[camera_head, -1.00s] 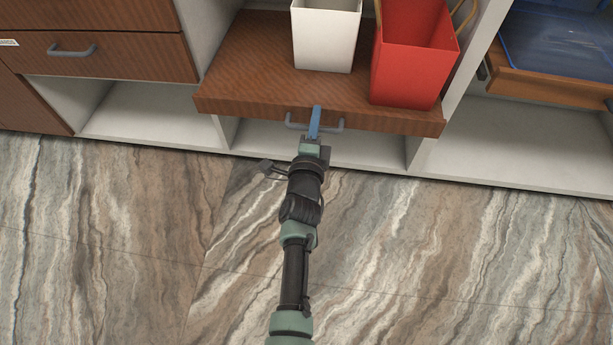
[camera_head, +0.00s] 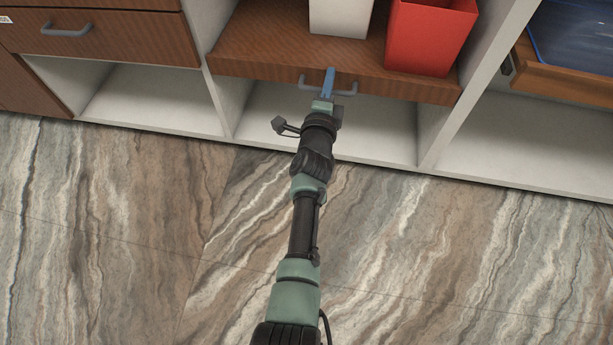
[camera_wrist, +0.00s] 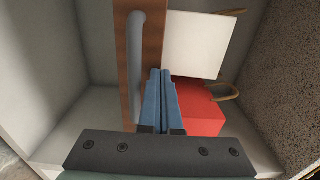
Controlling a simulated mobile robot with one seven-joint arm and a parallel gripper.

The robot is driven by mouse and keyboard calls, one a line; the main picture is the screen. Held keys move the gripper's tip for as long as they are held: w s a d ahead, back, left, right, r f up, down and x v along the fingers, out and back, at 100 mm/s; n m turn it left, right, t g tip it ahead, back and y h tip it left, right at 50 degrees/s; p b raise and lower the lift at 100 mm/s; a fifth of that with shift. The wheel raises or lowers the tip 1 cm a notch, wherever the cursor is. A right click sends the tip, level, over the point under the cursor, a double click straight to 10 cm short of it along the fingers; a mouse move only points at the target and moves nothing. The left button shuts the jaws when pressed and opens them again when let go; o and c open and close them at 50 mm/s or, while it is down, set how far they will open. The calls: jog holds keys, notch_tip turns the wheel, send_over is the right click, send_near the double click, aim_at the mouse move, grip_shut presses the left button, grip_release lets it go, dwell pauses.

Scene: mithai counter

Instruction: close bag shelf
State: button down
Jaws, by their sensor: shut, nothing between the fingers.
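The bag shelf (camera_head: 270,69) is a brown wooden pull-out board with a grey bar handle (camera_head: 345,93) on its front edge. It still juts a little from the white cabinet in the head view. A white bag (camera_head: 340,14) and a red bag (camera_head: 428,38) stand on it. My gripper (camera_head: 330,72) is at the middle of the front edge by the handle, its blue fingers together and empty. In the wrist view, my gripper (camera_wrist: 162,75) lies beside the handle (camera_wrist: 136,65) and over the shelf's edge (camera_wrist: 153,38). Whether the fingers touch the shelf cannot be told.
A closed-looking drawer (camera_head: 110,42) with a handle is at the left. At the right, a wooden tray shelf (camera_head: 565,80) holding a blue clear bin (camera_head: 580,40) juts out. Open white compartments lie below. The marbled floor in front is clear.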

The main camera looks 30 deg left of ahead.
jog(key=shift+w+r, duration=0.2)
